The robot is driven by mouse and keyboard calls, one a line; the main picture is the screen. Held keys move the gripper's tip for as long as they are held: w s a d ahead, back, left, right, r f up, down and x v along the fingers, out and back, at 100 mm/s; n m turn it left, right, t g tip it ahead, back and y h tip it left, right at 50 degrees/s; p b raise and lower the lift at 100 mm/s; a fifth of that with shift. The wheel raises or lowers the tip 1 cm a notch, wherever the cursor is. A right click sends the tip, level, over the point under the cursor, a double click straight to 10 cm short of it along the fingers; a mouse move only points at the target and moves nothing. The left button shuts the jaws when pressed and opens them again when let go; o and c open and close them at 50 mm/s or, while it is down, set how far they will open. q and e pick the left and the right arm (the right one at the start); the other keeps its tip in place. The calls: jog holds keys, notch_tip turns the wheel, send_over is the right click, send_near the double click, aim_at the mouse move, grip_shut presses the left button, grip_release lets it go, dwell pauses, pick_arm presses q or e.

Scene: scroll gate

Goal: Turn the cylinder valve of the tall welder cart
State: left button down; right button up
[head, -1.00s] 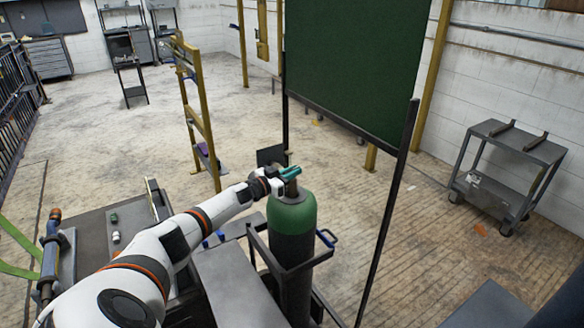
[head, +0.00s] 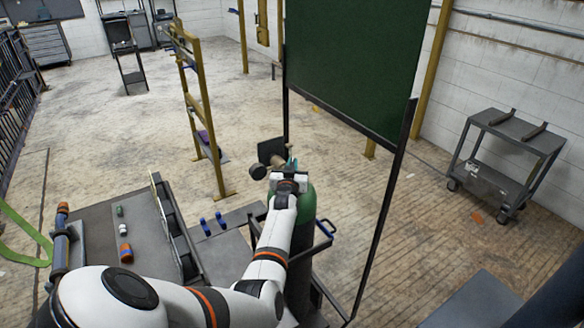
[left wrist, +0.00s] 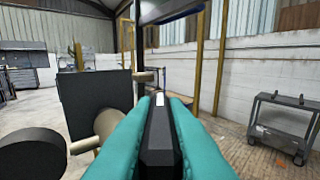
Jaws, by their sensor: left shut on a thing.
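The green-topped gas cylinder (head: 306,212) stands upright on the welder cart (head: 226,262), partly hidden behind my left arm. Brass valve fittings with a dark round part (head: 258,171) show at its top; in the left wrist view a black disc (left wrist: 33,155), a brass stem (left wrist: 105,130) and a dark square plate (left wrist: 88,100) lie left of the fingers. My left gripper (head: 291,166) is at the cylinder's top, seen from behind. In the left wrist view its teal fingers (left wrist: 160,120) are shut on a dark bar with a white mark, apparently the valve handle (left wrist: 158,135). My right gripper is out of view.
A green welding screen (head: 352,65) on dark posts stands just behind and right of the cylinder. A yellow frame (head: 205,110) stands behind left. A grey trolley (head: 508,155) is at the right wall. Small bottles lie on a grey surface (head: 98,232) at left.

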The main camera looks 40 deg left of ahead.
pick_arm(q)
jog(key=shift+w+d+f+n+g+y+b, duration=0.15)
jog(key=shift+f+n+g+y+b, duration=0.05)
jog(key=shift+n+g+y+b, duration=0.55)
jog(key=n+g+y+b, duration=0.2)
jog(key=g+b, duration=0.1)
jog(key=b, duration=0.2)
jog(key=n+g+y+b, duration=0.3)
jog(key=g+b, duration=0.1)
jog(key=shift+f+n+g+b, duration=0.1)
jog(key=shift+n+g+b, duration=0.15)
jog(key=shift+n+b, duration=0.15)
jog(key=n+g+b, duration=0.1)
jog(key=g+b, duration=0.1)
jog(key=b, duration=0.2)
jog(key=n+g+b, duration=0.1)
jog(key=g+b, duration=0.1)
jog(key=b, duration=0.2)
jog(key=n+g+y+b, duration=0.1)
jog(key=n+g+b, duration=0.1)
jog(key=b, duration=0.2)
jog(key=shift+a+r, duration=0.2)
jog(key=shift+r, duration=0.1)
jog(key=shift+r+n+g+b, duration=0.25)
jog(key=shift+g+b, duration=0.35)
jog(key=shift+b, duration=0.35)
jog(key=shift+r, duration=0.15)
